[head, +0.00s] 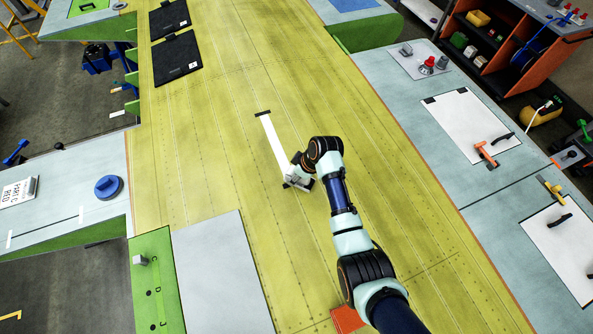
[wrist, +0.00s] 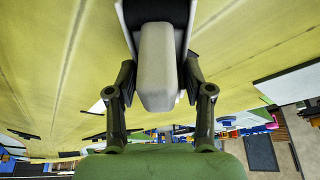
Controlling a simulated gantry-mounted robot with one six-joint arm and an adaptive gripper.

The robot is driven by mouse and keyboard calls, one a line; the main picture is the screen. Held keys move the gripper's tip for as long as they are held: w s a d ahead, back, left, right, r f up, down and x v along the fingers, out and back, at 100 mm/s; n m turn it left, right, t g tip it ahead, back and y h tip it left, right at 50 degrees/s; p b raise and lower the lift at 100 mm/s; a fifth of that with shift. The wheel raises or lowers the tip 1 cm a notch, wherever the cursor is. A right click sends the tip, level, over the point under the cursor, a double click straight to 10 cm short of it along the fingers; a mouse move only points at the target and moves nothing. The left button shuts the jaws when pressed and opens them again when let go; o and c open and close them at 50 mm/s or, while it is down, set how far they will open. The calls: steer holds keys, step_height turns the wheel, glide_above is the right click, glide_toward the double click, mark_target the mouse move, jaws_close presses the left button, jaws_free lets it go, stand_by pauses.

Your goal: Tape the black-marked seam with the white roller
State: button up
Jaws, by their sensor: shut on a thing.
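The white roller (wrist: 158,62) fills the middle of the wrist view, its pale body clasped between the two dark fingers of my gripper (wrist: 160,80). In the head view my gripper (head: 297,178) is low over the yellow-green wing skin (head: 220,130); the roller is small and partly hidden there. A white tape strip (head: 275,142) runs from a short black mark (head: 263,113) down to my gripper. The seam under the strip is covered, and any black mark beyond my gripper is hidden or too small to tell. Whether the roller touches the skin is unclear.
Two black mats (head: 178,57) lie at the wing's far left. A grey sheet (head: 222,275) and green panel (head: 155,290) lie at the near left. An orange block (head: 347,319) is beside my arm. A blue disc (head: 108,187) is on the left bench; white boards (head: 472,125) are on the right.

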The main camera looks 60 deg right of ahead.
steer(key=r, duration=0.3)
steer(key=shift+w+d, duration=0.2)
steer(key=shift+r, duration=2.65)
steer(key=shift+s, duration=0.1)
